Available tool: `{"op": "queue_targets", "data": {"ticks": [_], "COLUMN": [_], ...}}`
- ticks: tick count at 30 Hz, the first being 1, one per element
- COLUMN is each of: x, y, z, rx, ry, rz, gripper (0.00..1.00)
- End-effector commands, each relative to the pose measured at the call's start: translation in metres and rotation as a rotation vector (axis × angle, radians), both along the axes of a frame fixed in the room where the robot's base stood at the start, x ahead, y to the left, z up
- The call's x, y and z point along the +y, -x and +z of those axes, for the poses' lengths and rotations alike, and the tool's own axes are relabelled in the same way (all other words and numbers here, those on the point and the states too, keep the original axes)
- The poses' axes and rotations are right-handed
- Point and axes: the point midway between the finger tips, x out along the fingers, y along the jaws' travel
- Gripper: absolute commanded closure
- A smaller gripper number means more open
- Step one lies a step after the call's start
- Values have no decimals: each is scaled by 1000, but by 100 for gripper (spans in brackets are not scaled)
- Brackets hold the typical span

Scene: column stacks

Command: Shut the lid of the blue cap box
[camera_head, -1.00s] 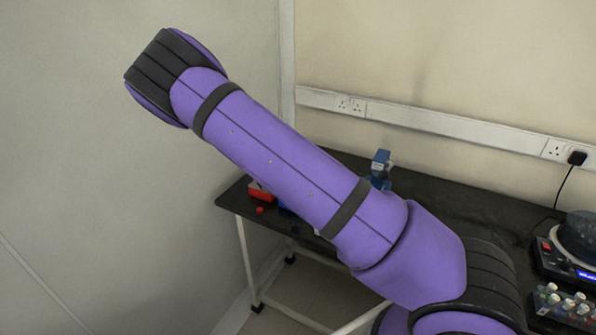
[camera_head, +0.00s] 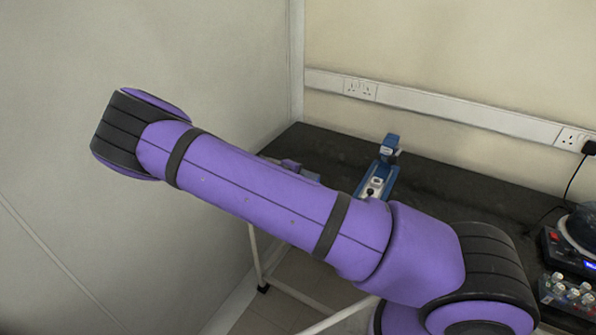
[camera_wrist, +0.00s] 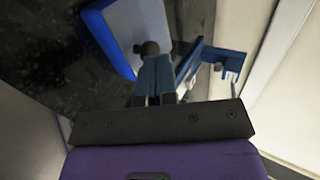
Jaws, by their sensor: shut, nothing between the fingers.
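In the wrist view, a blue-edged box with a pale grey-white panel (camera_wrist: 127,28) is at the upper middle; it appears to be the blue cap box. I cannot tell whether the panel is its lid or how far the lid stands open. My gripper (camera_wrist: 150,50) is shut and empty, with its dark fingertips in front of the panel's lower right part. I cannot tell whether they touch it. In the head view my arm hides the box and the fingertips.
A blue stand with a white-faced part (camera_head: 375,187) is on the black table (camera_head: 440,190), right of my forearm; blue parts (camera_wrist: 228,62) show at the right in the wrist view. A dark round-topped device (camera_head: 583,232) and a rack of vials (camera_head: 566,292) are far right. A wall is behind.

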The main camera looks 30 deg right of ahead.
Motion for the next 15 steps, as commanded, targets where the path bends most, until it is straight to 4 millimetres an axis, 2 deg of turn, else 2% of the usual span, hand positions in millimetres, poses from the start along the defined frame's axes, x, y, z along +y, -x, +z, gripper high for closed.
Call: {"op": "queue_targets", "data": {"ticks": [15], "x": [3], "y": [2], "z": [-7], "rx": [1], "ry": [-1], "rz": [1], "gripper": [100]}}
